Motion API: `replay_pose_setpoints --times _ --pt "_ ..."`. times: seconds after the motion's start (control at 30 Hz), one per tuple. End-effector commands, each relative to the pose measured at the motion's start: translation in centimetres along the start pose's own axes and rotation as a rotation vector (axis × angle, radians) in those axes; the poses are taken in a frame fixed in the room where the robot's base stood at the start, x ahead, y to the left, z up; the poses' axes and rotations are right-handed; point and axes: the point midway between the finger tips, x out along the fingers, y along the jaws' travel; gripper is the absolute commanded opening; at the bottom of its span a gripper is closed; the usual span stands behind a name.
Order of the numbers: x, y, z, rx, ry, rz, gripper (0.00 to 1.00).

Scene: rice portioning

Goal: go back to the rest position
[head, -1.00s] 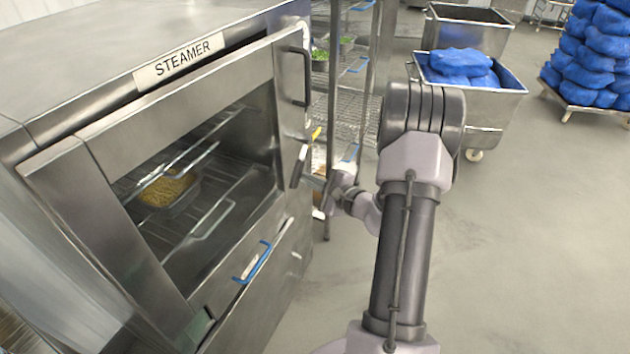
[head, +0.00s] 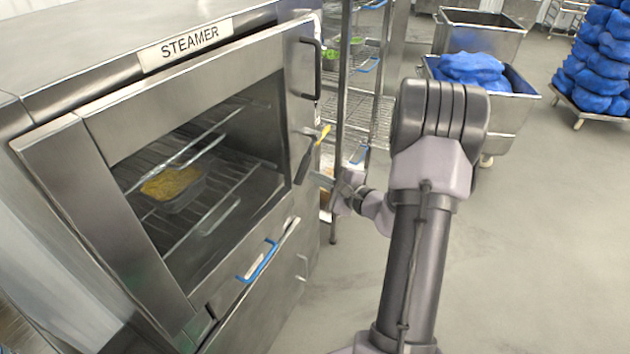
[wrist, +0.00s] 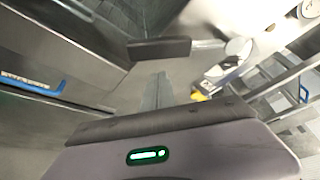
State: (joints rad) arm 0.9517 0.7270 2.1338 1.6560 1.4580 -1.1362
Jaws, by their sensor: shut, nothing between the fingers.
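My gripper (head: 324,179) is shut and empty. In the head view it is beside the front right edge of the steamer, close to a dark lever (head: 305,166) on the door's side; I cannot tell whether they touch. In the wrist view the shut fingers (wrist: 157,91) point ahead, and a dark bar (wrist: 160,50) lies beyond their tips. The steamer (head: 100,135) has its glass door (head: 150,95) shut. A pan of yellow food (head: 172,185) shows on a rack inside.
A wire rack (head: 365,110) with green food stands right behind the steamer. The floor (head: 530,240) at right is clear.

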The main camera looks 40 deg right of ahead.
Motion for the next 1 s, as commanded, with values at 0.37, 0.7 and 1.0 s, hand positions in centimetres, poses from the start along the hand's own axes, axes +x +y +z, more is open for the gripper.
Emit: replay_pose_setpoints --times 0.37,0.7,1.0 --pt "-8.2 0.0 -1.5 0.002 0.0 0.001 0.0" --pt "-8.8 0.3 0.9 -0.023 -0.05 0.048 0.0" --pt "-11.7 9.6 27.7 -0.53 -0.489 0.749 0.0"
